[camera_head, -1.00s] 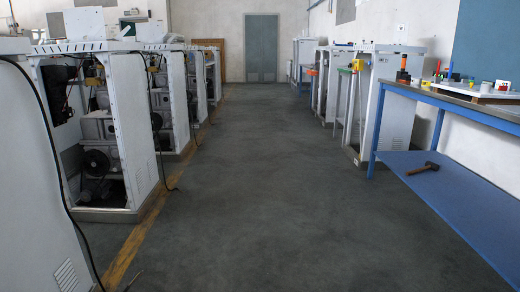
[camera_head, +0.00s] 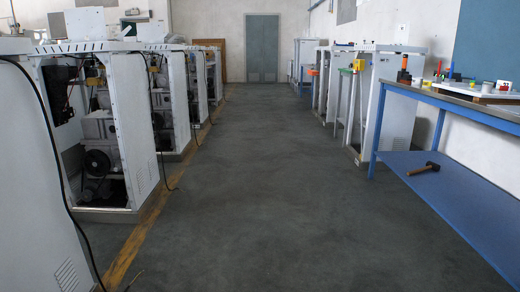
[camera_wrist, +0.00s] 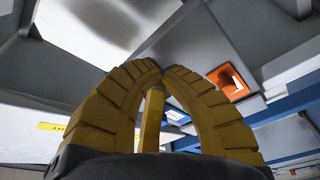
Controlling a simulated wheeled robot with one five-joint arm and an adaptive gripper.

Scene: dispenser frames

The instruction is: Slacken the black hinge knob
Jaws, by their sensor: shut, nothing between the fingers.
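I cannot pick out the black hinge knob in either view. In the wrist view my gripper (camera_wrist: 160,68) has yellow ribbed fingers curving inward, and their tips meet with nothing held. A grey and white frame (camera_wrist: 205,45) fills the space beyond the fingertips. An orange square fitting (camera_wrist: 230,80) with an opening in it sits on this frame, just right of the fingers. My gripper does not show in the head view.
Open white dispenser frames (camera_head: 128,120) with dark machinery stand along the left. A blue workbench (camera_head: 455,190) with a hammer (camera_head: 423,168) on its lower shelf is at right. The grey floor aisle (camera_head: 255,180) between is clear. A black cable (camera_head: 60,170) hangs at left.

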